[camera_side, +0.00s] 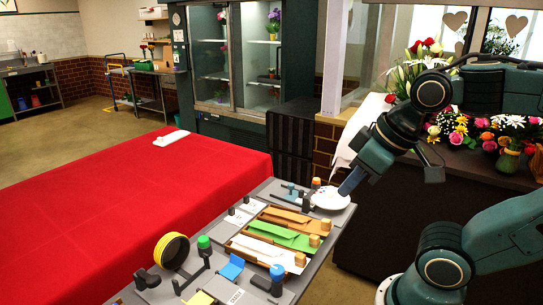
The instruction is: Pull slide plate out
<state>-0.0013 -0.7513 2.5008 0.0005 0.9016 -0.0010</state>
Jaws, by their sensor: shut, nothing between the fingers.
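My gripper (345,190) reaches down from the right with its fingers shut and empty. Its tip is over or beside a white round dish (331,203) at the far right corner of the grey work panel; I cannot tell whether it touches. Three flat slides lie side by side in the panel: an orange one (285,220), a green one (283,235) and a white one (262,250). Each has a small wooden block at its right end. I cannot tell which of these, if any, is the slide plate.
The grey panel also carries a yellow coil (171,250), a green knob (204,242), a blue knob (277,271) and a blue pad (231,267). A red-covered table (110,215) lies to the left. Flowers (475,128) stand on a dark counter behind my arm.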

